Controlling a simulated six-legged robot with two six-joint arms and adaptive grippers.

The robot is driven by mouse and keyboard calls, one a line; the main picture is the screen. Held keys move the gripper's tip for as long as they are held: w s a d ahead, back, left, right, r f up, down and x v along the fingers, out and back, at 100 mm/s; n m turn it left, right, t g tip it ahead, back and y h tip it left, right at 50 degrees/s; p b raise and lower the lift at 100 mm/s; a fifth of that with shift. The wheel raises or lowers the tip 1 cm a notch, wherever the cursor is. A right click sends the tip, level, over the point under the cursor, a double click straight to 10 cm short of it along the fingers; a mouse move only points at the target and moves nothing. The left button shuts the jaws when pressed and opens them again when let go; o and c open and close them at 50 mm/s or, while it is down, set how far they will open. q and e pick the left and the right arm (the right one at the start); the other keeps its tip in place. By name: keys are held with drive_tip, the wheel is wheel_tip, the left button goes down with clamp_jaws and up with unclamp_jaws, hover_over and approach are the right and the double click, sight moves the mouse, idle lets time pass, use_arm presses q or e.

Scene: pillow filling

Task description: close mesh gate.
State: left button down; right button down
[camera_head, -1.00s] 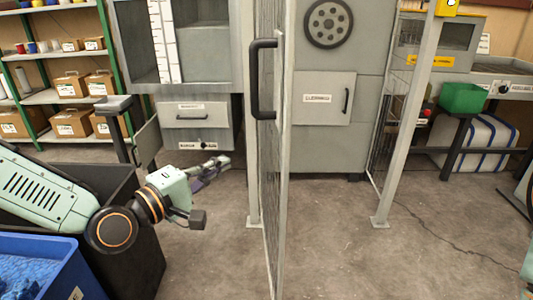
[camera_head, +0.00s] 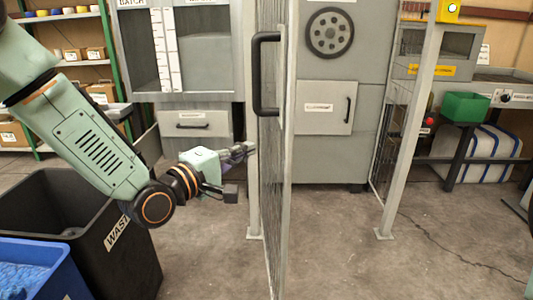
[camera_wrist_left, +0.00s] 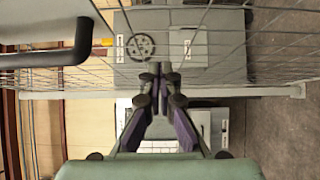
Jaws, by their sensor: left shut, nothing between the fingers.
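The mesh gate (camera_head: 271,200) stands swung open, seen nearly edge-on in the middle of the head view, with a black bar handle (camera_head: 257,75) on its upper left side. My left gripper (camera_head: 250,150) is shut and empty, beside the gate's left face and below the handle. Whether it touches the gate, I cannot tell. In the left wrist view the shut fingertips (camera_wrist_left: 160,70) lie before the wire mesh (camera_wrist_left: 240,45), and the black handle (camera_wrist_left: 50,58) shows at the upper left. My right gripper is not in view.
A grey post (camera_head: 386,180) stands right of the gate, with open floor between. A black waste bin (camera_head: 130,265) and a blue bin (camera_head: 40,270) stand at the lower left.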

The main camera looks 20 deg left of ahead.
sight(278, 142)
use_arm(q)
drive_tip(key=shift+w+d+b, duration=0.5)
drive_tip(key=shift+w+d, duration=0.2)
drive_tip(key=shift+d, duration=0.35)
drive_tip(key=shift+w+d+b, duration=0.5)
drive_tip(key=shift+w+d, duration=0.15)
drive_tip(key=shift+d, duration=0.35)
drive_tip(key=shift+d, duration=0.15)
